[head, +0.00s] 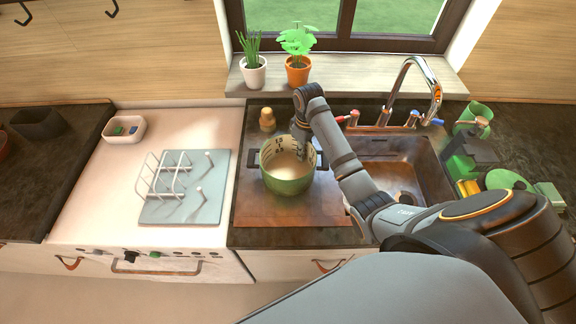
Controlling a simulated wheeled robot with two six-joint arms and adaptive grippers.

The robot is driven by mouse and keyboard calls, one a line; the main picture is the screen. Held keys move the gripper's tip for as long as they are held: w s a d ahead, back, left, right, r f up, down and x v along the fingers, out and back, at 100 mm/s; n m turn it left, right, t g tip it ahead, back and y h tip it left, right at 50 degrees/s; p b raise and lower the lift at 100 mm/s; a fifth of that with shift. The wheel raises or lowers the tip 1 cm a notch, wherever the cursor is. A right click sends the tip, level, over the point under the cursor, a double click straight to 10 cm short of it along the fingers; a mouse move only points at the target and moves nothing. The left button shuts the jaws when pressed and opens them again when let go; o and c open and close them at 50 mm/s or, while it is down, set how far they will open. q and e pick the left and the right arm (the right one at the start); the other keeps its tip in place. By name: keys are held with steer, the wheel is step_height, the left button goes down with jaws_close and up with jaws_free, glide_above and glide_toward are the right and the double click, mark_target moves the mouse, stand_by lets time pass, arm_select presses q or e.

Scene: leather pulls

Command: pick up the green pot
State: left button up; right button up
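The green pot (288,186) stands upright on the brown board left of the sink, with a pale inside and dark side handles. My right arm reaches in from the lower right. My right gripper (303,150) points down at the pot's right side, with its tips over or just inside the far right rim. The fingers are small and dark, so I cannot tell whether they are open or touching the pot. My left gripper is not in view.
The sink basin (398,165) and its tap (418,85) are right of the pot. A wooden shaker (267,119) stands behind it. A dish rack (168,178) on a grey mat is to the left. Two potted plants stand on the sill. Green items (475,150) crowd the right counter.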

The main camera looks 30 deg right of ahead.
jaws_close()
steer(key=shift+r, duration=0.1)
steer(key=shift+w+r, duration=0.1)
steer(key=shift+r, duration=0.5)
steer(key=r, duration=0.2)
steer(key=a+r+p, duration=0.1)
steer(key=shift+w+r, duration=0.15)
steer(key=shift+r, duration=0.2)
steer(key=w+a+r+p, duration=0.2)
steer(key=a+r+p, duration=0.4)
steer(key=a, duration=0.6)
step_height(320, 180, up, 2)
steer(key=shift+w+a, duration=0.3)
steer(key=shift+w, duration=0.1)
